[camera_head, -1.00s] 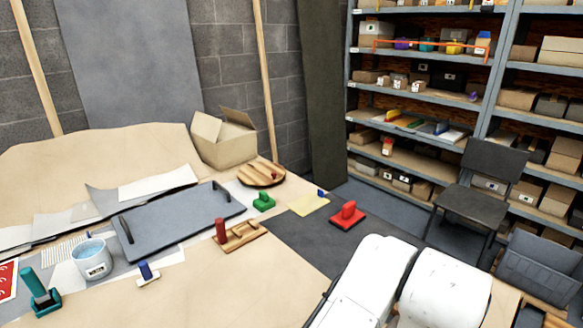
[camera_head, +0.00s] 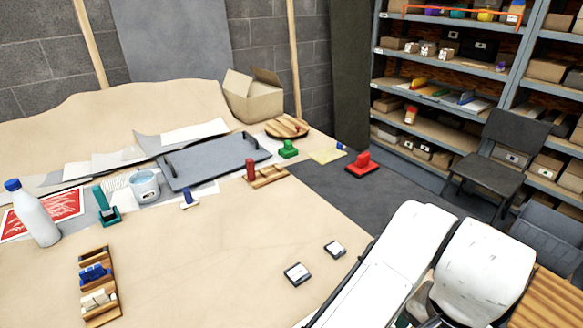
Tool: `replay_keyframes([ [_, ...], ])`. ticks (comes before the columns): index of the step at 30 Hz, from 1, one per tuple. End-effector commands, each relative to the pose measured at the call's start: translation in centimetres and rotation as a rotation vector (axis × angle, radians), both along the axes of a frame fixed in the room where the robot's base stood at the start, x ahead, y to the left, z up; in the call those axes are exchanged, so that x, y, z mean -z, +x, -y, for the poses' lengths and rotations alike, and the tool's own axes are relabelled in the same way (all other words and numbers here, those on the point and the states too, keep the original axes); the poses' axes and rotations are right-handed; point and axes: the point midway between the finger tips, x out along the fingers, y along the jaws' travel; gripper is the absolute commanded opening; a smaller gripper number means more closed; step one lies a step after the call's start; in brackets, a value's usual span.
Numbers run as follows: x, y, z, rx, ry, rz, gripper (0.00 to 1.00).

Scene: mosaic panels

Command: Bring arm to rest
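My white arm (camera_head: 390,262) shows at the lower right of the head view, beside the table's right part. Its links are folded close together. My gripper is not visible in this view, so I cannot see its fingers or whether it holds anything.
The wooden table (camera_head: 230,265) bears a grey tray (camera_head: 212,160), a white bottle (camera_head: 36,215), stamps such as the green one (camera_head: 288,149), and two small dark-edged pads, one here (camera_head: 297,273). A red stamp (camera_head: 362,164) is at the right. A chair (camera_head: 497,155) stands before shelves.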

Motion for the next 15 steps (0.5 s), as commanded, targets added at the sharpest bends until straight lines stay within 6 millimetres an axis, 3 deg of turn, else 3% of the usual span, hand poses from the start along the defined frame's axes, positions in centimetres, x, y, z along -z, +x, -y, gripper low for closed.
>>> replay_keyframes([
  [8,-0.6,1.3,4.1,-0.011,-0.100,0.078,0.82],
  [15,-1.3,2.4,9.1,-0.060,-0.236,0.161,0.82],
])
